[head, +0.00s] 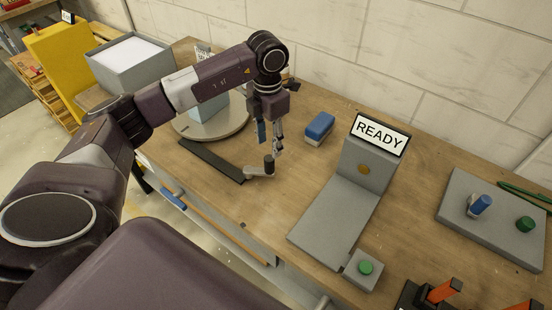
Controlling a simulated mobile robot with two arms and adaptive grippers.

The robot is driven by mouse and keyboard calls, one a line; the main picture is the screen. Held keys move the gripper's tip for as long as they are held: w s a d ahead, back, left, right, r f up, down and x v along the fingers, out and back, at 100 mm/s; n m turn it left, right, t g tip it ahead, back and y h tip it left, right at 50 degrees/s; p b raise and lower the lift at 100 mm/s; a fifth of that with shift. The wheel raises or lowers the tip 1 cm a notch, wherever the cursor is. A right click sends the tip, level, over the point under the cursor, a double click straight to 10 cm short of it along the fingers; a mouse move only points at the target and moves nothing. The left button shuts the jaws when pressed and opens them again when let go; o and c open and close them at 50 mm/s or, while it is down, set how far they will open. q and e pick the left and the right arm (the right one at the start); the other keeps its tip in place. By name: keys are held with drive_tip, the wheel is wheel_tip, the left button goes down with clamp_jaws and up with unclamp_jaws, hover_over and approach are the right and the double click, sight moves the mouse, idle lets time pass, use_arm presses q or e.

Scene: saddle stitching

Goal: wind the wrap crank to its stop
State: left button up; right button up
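The wrap crank (257,172) is a short grey arm with an upright dark knob (269,164), on the bench beside a dark flat strip. My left gripper (271,149) points down just above the knob. A gap shows between its fingers, one with a blue face, and they look open. The fingertips are near the knob's top; I cannot tell whether they touch it. Behind the gripper is a round grey turntable (185,128) with a pale blue block (208,125), partly hidden by my arm. My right gripper is not in view.
A blue-and-white block (320,127) lies right of the gripper. A grey stand (330,222) with a READY sign (380,135) and a green button (365,267) is nearer right. A grey plate (485,225) holds blue and green knobs. A grey bin (130,70) stands back left.

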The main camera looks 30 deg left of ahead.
sight(269, 158)
use_arm(q)
wheel_tip(269, 158, down, 8)
drive_tip(key=shift+r+p, duration=0.25)
drive_tip(key=shift+p, duration=0.75)
clamp_jaws()
